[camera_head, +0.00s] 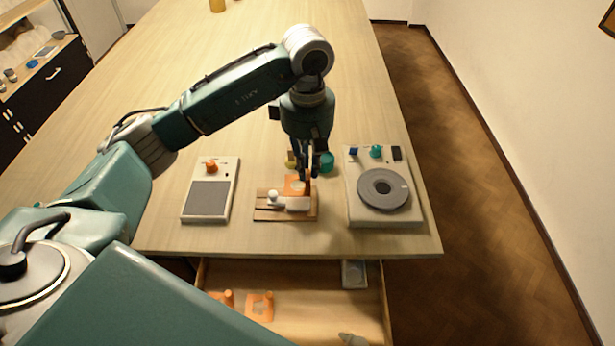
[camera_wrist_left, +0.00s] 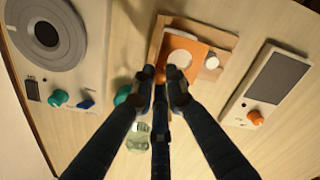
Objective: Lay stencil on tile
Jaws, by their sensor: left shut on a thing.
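My left gripper (camera_head: 307,172) points down over the table and is shut on an orange stencil (camera_head: 294,184). In the left wrist view the fingertips (camera_wrist_left: 162,82) meet the near end of the stencil (camera_wrist_left: 196,52), which has a round hole. A pale surface shows through the hole, probably the tile. The stencil is over a brown wooden board (camera_head: 263,214); whether it touches what is below cannot be told. A pale block (camera_head: 297,204) and a white round knob (camera_head: 272,195) are on the board; the knob also shows in the wrist view (camera_wrist_left: 211,61). My right gripper is not in view.
A device with a grey disc (camera_head: 385,189) stands right of the board, a flat device with a grey panel (camera_head: 207,198) left. A teal jar (camera_head: 327,162) is close behind the gripper. An open drawer (camera_head: 320,309) below the table edge holds orange stencils (camera_head: 260,306).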

